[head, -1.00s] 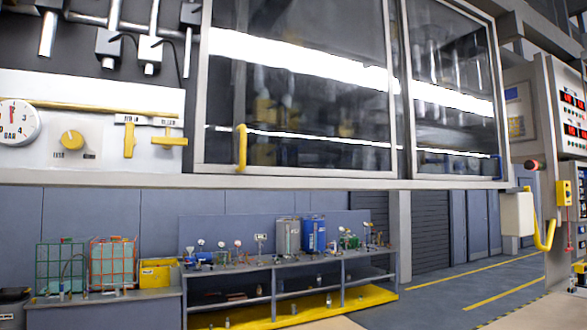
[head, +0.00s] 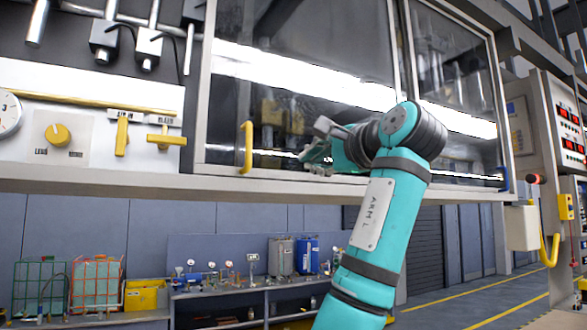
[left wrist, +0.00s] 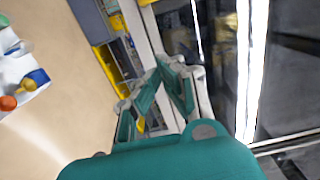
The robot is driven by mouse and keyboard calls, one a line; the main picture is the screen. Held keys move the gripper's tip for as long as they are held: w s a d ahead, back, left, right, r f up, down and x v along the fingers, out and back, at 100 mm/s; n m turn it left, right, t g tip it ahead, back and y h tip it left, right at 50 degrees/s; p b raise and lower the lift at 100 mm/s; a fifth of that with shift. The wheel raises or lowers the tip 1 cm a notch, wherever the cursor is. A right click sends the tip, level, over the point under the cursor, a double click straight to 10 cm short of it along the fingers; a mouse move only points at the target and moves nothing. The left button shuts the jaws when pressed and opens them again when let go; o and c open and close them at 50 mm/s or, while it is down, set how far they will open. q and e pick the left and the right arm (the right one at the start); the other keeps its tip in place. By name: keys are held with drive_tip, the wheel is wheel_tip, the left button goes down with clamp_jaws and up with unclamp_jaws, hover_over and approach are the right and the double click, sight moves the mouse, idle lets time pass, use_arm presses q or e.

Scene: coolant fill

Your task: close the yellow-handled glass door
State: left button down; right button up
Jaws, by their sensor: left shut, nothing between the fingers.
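The yellow-handled glass door (head: 300,60) is the left of two framed panes on the bench front. Its upright yellow handle (head: 247,147) is near the pane's lower left corner. I cannot tell from this angle how far the door stands open. My left gripper (head: 308,160) is in front of the pane's lower part, to the right of the handle, pointing left and apart from it. It is shut and empty. In the left wrist view the gripper (left wrist: 166,66) shows beside the glass and its pale frame; the handle is not clear there. My right gripper is not in view.
A second pane (head: 455,70) with a blue handle (head: 504,180) is to the right. A ledge (head: 100,178) runs below the doors. Yellow valve levers (head: 122,137) and a knob (head: 58,135) are on the left panel. A control box (head: 560,130) stands far right.

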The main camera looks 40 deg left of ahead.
use_arm(q)
drive_tip(key=s, duration=0.1)
drive_tip(key=p, duration=0.6)
approach(268, 162)
drive_tip(key=w+x, duration=0.1)
drive_tip(key=x, duration=0.2)
drive_tip(key=s, duration=0.1)
drive_tip(key=s+a, duration=0.1)
drive_tip(key=s+f, duration=0.1)
drive_tip(key=shift+s+a+f+p, duration=0.1)
drive_tip(key=shift+s+a+p, duration=0.15)
drive_tip(key=shift+p, duration=0.05)
drive_tip(key=shift+a, duration=0.1)
drive_tip(key=shift+f, duration=0.1)
